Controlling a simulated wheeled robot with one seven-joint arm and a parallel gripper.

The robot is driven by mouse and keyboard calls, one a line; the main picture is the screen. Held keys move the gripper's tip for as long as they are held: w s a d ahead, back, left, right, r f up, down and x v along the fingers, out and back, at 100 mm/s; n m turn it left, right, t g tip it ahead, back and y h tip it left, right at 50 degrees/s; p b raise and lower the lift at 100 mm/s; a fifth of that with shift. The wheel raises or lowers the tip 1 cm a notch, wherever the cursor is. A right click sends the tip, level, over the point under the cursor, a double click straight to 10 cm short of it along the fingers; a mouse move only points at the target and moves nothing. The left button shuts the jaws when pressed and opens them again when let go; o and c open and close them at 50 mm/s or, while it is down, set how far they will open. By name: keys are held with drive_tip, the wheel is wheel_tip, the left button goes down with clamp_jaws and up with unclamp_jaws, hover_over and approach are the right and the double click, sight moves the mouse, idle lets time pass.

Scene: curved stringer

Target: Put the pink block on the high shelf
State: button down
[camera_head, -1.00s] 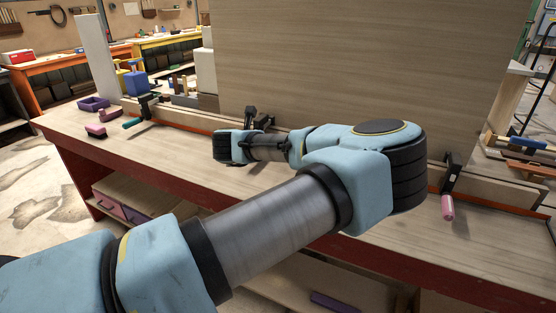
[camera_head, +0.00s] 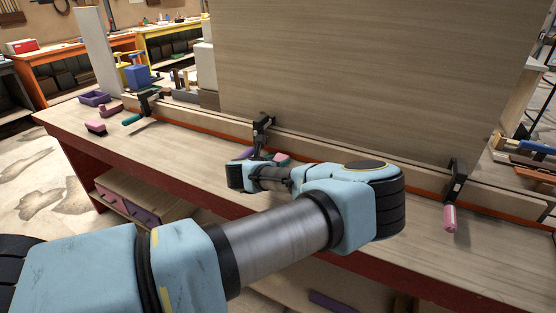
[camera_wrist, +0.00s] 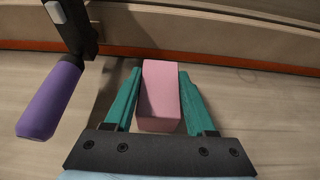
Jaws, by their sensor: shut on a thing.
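The pink block (camera_wrist: 158,98) sits between the two teal fingers of my gripper (camera_wrist: 159,76) in the wrist view. The fingers are shut on its two sides, and its far end shows between their tips. In the head view, a small pink piece of the block (camera_head: 283,158) shows just beyond my wrist, over the workbench; my fingers are mostly hidden there. I cannot tell from these frames which surface is the high shelf.
A clamp with a purple handle (camera_wrist: 50,102) stands close left of my gripper. A tall wooden panel (camera_head: 360,75) rises behind the workbench (camera_head: 180,180). Another clamp with a pink handle (camera_head: 449,217) is at the right. Small pink and purple items lie at the bench's left end.

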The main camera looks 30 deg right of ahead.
drive_tip(key=shift+f, duration=0.35)
drive_tip(key=shift+f, duration=0.2)
drive_tip(key=shift+c, duration=1.1)
unclamp_jaws()
drive_tip(key=shift+r, duration=0.1)
